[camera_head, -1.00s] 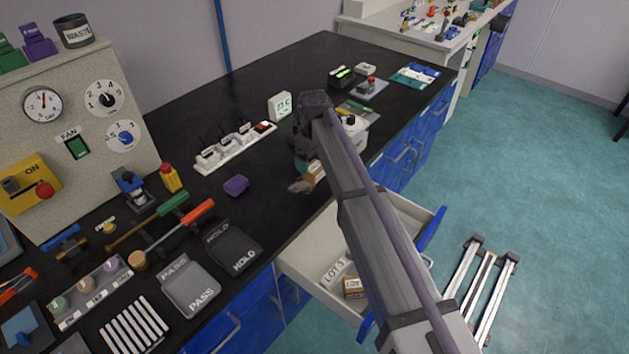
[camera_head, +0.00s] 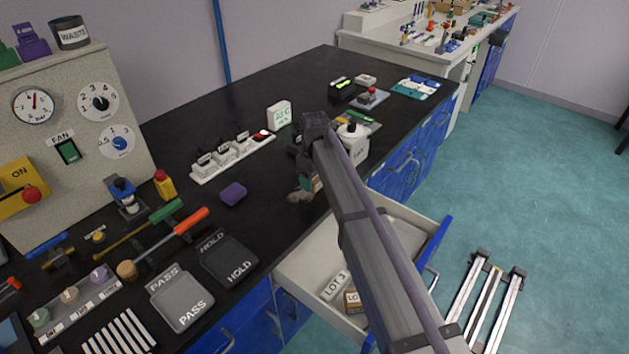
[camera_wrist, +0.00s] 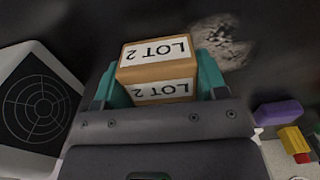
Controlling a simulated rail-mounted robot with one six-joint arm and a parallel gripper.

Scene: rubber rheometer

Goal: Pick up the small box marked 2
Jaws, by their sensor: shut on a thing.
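The small box marked LOT 2 (camera_wrist: 158,68) is brown cardboard with white labels. In the wrist view it sits between the teal fingers of my gripper (camera_wrist: 160,80), which is shut on it. In the head view my gripper (camera_head: 308,182) is over the front part of the black counter, above the open drawer's back edge. There the arm hides most of the box. I cannot tell the exact gap between the box and the counter.
The open drawer (camera_head: 300,262) below holds another brown box (camera_head: 353,301) and a LOT 3 label (camera_head: 335,285). A rough grey-brown lump (camera_head: 298,196) lies beside the gripper. A white machine (camera_head: 355,145) stands behind it. A purple block (camera_head: 233,193) lies to the left.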

